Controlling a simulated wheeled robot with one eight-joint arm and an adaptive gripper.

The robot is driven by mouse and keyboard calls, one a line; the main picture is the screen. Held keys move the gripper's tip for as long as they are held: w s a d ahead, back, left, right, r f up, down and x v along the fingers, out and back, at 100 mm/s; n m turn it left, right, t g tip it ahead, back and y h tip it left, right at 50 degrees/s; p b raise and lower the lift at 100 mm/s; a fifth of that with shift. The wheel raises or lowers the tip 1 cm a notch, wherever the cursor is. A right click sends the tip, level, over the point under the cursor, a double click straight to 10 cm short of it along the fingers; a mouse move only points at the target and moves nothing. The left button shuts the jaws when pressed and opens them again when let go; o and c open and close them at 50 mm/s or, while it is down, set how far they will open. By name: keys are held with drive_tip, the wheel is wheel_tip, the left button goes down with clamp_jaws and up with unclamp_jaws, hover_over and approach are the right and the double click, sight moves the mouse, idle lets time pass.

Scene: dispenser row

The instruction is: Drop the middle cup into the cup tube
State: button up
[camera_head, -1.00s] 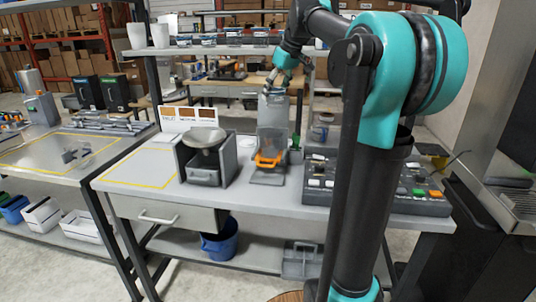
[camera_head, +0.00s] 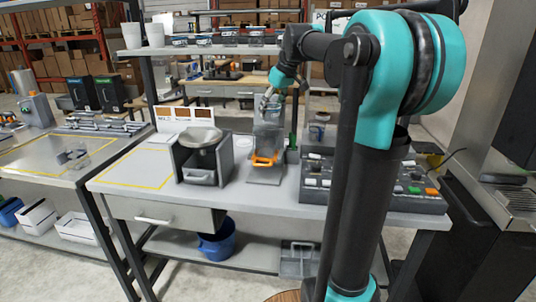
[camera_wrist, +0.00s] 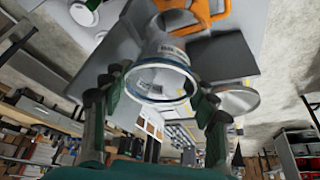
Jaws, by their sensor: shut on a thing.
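My gripper (camera_head: 268,97) is low over the clear cup tube (camera_head: 266,132) on the bench. In the wrist view its two green-and-black fingers (camera_wrist: 160,92) stand on either side of a pale round rim, shut on the middle cup (camera_wrist: 161,80). The cup and the tube's mouth overlap there, so I cannot tell how far the cup is inside the tube. The tube has an orange handle (camera_head: 265,160) near its foot, which shows at the top of the wrist view (camera_wrist: 222,20). Two white cups, left (camera_head: 131,35) and right (camera_head: 155,36), stand upside down on the shelf.
A grey machine with a round pan (camera_head: 201,138) stands left of the tube. A button panel (camera_head: 375,180) is to the right, partly behind my arm. A yellow-outlined area (camera_head: 132,170) on the bench is clear. The shelf (camera_head: 185,50) runs above the bench's back.

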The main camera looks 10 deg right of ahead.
drive_tip(key=o, duration=1)
drive_tip(key=shift+o, duration=0.2)
drive_tip(key=v, duration=1.2)
